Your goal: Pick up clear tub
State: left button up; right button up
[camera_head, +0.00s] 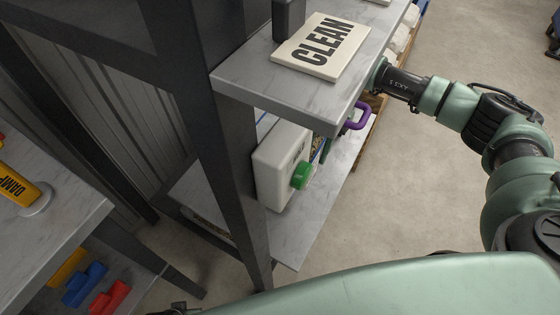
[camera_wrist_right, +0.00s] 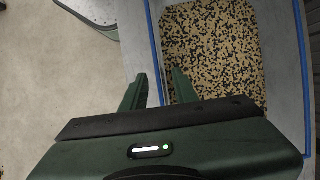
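The clear tub (camera_wrist_right: 302,62) shows in the right wrist view as a see-through box with a thin blue rim. Tan and black speckled stuff lies inside it. My right gripper (camera_wrist_right: 159,76) is open, with its two green fingers apart at the tub's left rim. The blue rim line runs up between the fingertips, and I cannot tell whether they touch it. In the head view my right arm reaches in from the right, and the shelf board hides most of the hand. Only a little of the speckled stuff shows there, behind the white jug. My left gripper is not in view.
The upper shelf (camera_head: 240,82) bears a CLEAN sign (camera_head: 320,46). A dark post (camera_head: 228,150) stands in front. Open floor lies right.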

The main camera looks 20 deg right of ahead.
jog(key=x, duration=0.4)
jog(key=shift+a+f, duration=0.25)
grip_shut()
jog(key=shift+w+r, duration=0.1)
jog(key=shift+r, duration=0.05)
dwell(1.0)
